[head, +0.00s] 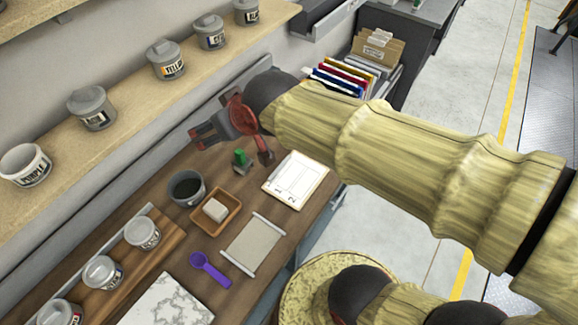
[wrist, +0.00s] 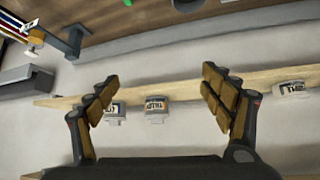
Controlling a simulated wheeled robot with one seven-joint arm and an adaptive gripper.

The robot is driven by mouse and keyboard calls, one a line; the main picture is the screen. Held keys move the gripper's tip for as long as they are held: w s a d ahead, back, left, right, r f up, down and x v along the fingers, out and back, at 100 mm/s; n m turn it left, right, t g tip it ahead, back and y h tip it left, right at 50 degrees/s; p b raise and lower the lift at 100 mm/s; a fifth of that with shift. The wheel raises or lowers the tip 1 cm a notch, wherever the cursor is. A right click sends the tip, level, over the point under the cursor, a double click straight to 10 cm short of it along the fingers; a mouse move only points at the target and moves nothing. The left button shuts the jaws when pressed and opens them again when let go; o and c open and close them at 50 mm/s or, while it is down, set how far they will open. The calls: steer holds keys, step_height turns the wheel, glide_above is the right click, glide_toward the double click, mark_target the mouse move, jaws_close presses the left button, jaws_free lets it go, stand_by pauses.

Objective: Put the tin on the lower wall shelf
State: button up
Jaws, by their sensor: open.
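My gripper (head: 207,137) is open and empty, above the back of the workbench near the wall. In the wrist view my gripper (wrist: 159,82) shows its two fingers spread wide. Several labelled grey tins stand on the lower wall shelf (head: 125,120), among them a white-and-grey "PURPLE" tin (head: 27,165) and an orange-labelled tin (head: 166,60). More tins, such as this one (head: 142,233), stand on a wooden stand on the bench. The wrist view shows shelf tins upside down, one (wrist: 156,108) seen between the fingers and apart from them.
The bench holds a dark cup (head: 187,188), a wooden tray (head: 232,222) with a pale block, a purple scoop (head: 210,268), a notepad (head: 296,180) and a marble slab (head: 168,301). A file rack (head: 345,75) stands at the far end. Gaps separate the shelf tins.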

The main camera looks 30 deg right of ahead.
steer(key=s+d+f+m+g+h, duration=0.1)
steer(key=s+d, duration=0.3)
steer(key=s, duration=0.3)
steer(key=s+d+f+m+g, duration=0.1)
steer(key=s+d, duration=0.3)
steer(key=s, duration=0.4)
steer(key=shift+s+f+g+h, duration=0.25)
steer(key=shift+f+g+h, duration=0.15)
steer(key=shift+f+g, duration=0.3)
steer(key=shift+f, duration=0.1)
step_height(320, 180, down, 12)
steer(key=b, duration=1.2)
steer(key=shift+f, duration=0.2)
